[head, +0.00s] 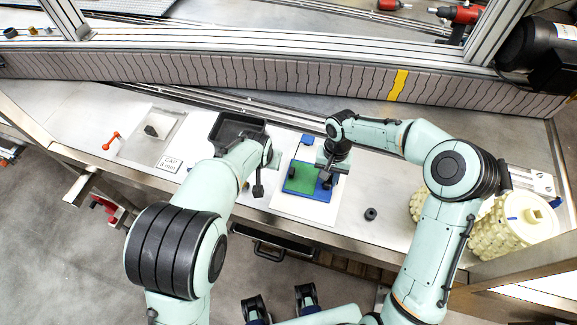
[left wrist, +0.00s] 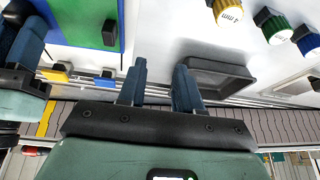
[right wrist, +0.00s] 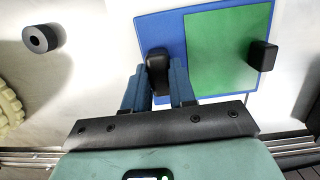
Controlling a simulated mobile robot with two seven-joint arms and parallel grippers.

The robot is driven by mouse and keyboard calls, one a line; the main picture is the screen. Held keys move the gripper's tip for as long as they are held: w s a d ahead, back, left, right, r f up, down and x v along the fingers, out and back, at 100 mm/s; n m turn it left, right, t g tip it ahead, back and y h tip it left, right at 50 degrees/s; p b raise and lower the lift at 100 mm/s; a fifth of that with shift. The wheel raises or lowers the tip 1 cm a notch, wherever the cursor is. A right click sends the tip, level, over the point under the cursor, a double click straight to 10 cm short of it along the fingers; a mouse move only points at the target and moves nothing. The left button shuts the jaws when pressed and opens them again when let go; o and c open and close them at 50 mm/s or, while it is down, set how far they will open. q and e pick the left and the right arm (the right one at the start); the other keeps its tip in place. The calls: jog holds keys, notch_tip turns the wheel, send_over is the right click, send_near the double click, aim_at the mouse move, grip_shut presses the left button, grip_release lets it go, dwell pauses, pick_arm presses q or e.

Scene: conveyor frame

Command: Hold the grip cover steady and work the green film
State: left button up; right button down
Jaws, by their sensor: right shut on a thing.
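A blue cover plate (head: 320,193) with the green film (head: 301,177) on it lies on a white sheet on the bench. In the right wrist view the film (right wrist: 225,55) covers the plate's right part and has a black tab (right wrist: 262,56) at its right edge. My right gripper (head: 327,178) is shut on the black grip (right wrist: 158,70) on the bare blue part of the plate. My left gripper (head: 260,188) is open and empty, left of the plate. In the left wrist view the film (left wrist: 75,18) and its tab (left wrist: 110,33) lie left of the fingers, apart from them.
A dark tray (head: 222,128) stands behind my left gripper. A black ring (head: 371,213) lies right of the plate, and a knobbly cream roller (head: 515,225) is at the far right. A sign (head: 169,163) and a red tool (head: 111,141) are at the left.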

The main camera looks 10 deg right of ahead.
pick_arm(q)
send_near(291, 172)
jog(key=w+f, duration=0.1)
pick_arm(e)
jog(key=shift+d, duration=0.1)
pick_arm(q)
jog(key=shift+g+h, duration=0.3)
jog(key=x, duration=0.8)
jog(key=shift+f, duration=0.1)
grip_shut()
jog(key=shift+r, duration=1.1)
jog(key=shift+r, duration=2.5)
